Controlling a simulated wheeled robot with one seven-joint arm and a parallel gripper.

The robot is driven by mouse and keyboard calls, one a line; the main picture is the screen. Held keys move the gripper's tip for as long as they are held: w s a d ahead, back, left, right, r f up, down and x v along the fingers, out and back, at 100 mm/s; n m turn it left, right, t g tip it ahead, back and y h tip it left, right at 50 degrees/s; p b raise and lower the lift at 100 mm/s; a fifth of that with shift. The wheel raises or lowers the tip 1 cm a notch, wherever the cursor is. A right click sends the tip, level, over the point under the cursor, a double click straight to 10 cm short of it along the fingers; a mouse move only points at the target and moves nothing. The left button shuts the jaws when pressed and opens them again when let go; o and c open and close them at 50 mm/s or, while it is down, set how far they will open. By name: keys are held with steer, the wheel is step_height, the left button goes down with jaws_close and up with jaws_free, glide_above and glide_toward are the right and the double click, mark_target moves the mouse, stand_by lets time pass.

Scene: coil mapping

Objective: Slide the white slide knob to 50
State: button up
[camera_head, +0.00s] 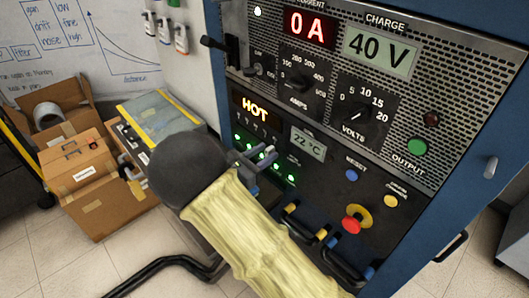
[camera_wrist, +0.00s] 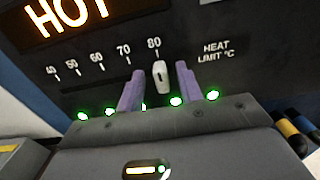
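The white slide knob (camera_wrist: 161,76) sits just below the 80 mark, at the right end of the HEAT LIMIT °C scale (camera_wrist: 105,60), whose marks run from 40 to 80. The 50 mark (camera_wrist: 76,66) is to the left of the knob. My gripper (camera_wrist: 158,68) is open, with one purple finger on each side of the knob and a visible gap on both sides. In the head view my gripper (camera_head: 262,158) is at the left part of the panel below the lit HOT display (camera_head: 255,108); the knob cannot be made out there.
Several green lights (camera_wrist: 176,101) run along the panel below the scale. To the right are a 22 °C display (camera_head: 308,145), a blue button (camera_head: 351,174) and a red emergency knob (camera_head: 352,223). Cardboard boxes (camera_head: 82,185) stand on the floor at left.

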steer(key=shift+w+d, duration=0.2)
steer(key=shift+d, duration=0.05)
jaws_close()
steer(key=shift+w, duration=0.1)
